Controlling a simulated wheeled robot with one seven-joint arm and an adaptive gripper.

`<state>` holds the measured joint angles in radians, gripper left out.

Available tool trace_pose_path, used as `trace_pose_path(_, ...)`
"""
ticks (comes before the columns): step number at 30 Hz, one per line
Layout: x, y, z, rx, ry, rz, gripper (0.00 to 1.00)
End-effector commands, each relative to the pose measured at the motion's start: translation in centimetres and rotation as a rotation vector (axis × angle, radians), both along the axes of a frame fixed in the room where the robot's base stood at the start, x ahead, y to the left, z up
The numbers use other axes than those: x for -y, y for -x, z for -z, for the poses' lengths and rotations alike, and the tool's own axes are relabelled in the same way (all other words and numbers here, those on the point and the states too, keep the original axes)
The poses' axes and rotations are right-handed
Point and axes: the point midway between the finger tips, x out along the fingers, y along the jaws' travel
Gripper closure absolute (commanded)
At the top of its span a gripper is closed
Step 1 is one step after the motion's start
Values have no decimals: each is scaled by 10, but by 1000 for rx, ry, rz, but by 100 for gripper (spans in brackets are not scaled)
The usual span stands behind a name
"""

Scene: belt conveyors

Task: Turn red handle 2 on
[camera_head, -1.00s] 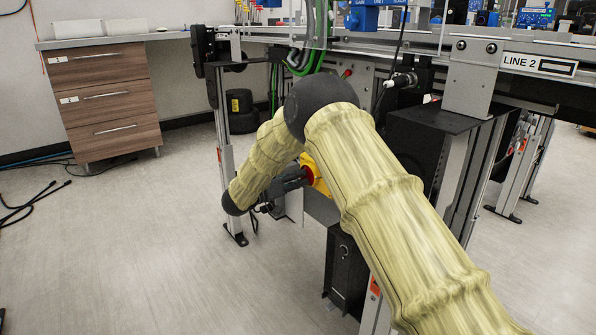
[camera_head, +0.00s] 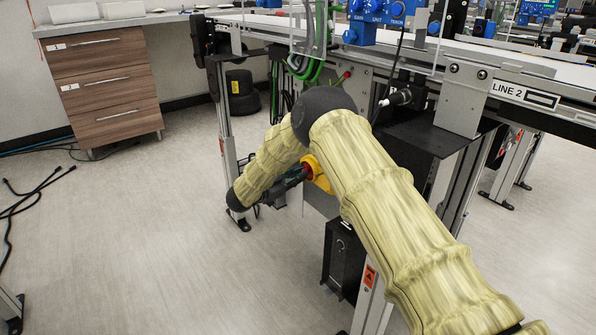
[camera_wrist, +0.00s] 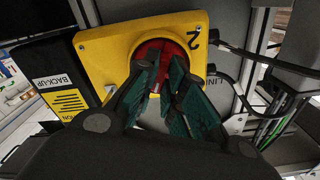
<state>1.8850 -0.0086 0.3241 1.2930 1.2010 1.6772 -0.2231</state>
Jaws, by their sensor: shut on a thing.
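Red handle 2 (camera_wrist: 151,50) is a round red rotary switch on a yellow plate (camera_wrist: 100,47) marked with a "2", in the wrist view. My gripper (camera_wrist: 166,75) reaches in from below with its dark green fingers shut on the red handle, hiding much of its grip. In the head view the yellow plate (camera_head: 321,176) shows beside my arm, under the LINE 2 conveyor. A bit of the red handle (camera_head: 307,171) shows there, with my gripper (camera_head: 297,176) at it from the left. My arm covers part of the plate.
The LINE 2 conveyor (camera_head: 525,95) runs above the switch, with metal legs and a black box (camera_head: 343,262) below. Cables (camera_wrist: 237,82) run right of the plate, and a box labelled BACK-UP (camera_wrist: 57,85) is left of it.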

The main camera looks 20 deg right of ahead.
Motion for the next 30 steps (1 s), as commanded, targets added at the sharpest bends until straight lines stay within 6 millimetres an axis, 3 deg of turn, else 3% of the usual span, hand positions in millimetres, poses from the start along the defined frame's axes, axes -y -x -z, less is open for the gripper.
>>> trace_pose_path(15, -1, 1, 2, 289, -106, 1, 100)
trace_pose_path(30, -1, 2, 3, 335, -124, 1, 100)
